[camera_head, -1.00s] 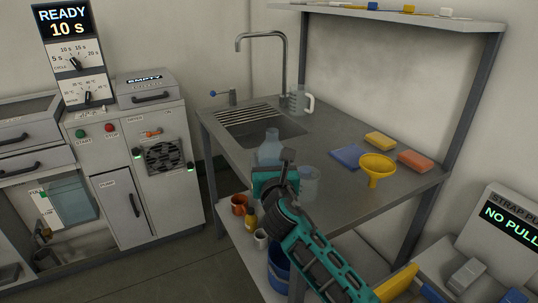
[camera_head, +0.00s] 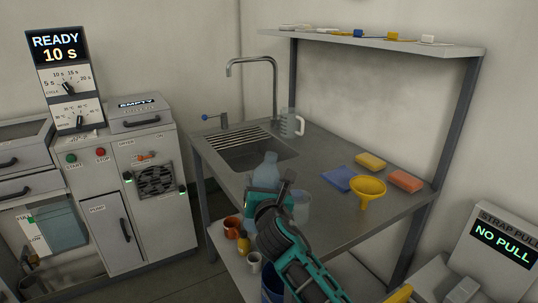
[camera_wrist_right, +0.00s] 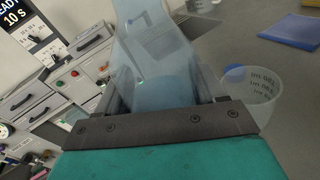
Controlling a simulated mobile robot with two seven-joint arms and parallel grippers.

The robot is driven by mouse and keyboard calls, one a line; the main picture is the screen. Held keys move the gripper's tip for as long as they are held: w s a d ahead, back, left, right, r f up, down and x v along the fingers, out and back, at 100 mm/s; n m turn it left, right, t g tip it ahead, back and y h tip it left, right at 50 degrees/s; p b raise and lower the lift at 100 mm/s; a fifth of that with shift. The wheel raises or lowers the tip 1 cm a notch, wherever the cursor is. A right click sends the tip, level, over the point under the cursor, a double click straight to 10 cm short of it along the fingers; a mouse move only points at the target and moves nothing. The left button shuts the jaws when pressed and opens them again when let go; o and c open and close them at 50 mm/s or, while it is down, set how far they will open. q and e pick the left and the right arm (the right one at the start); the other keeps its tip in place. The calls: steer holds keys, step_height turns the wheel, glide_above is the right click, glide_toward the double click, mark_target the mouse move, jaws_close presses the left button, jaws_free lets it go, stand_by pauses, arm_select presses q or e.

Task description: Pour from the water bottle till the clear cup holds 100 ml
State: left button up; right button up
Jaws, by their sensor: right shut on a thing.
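The water bottle (camera_head: 266,172) is pale blue and see-through, held close to upright over the counter in the head view. My right gripper (camera_head: 266,196) is shut on its lower part. In the right wrist view the bottle (camera_wrist_right: 160,60) rises between the fingers of the gripper (camera_wrist_right: 160,110). The clear cup (camera_head: 302,206) stands on the counter just right of the gripper, partly hidden by it. In the wrist view the cup (camera_wrist_right: 252,92) shows printed marks on its side; I cannot tell its water level. My left gripper is not in view.
A clear jug (camera_head: 290,124) stands by the sink (camera_head: 255,150). Mugs (camera_head: 232,227) sit on the lower shelf. The counter's middle is clear.

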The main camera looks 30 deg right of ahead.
steer(key=shift+r, duration=0.1)
steer(key=shift+d+m+p, duration=0.15)
steer(key=shift+m+p, duration=0.45)
steer(key=shift+p, duration=0.1)
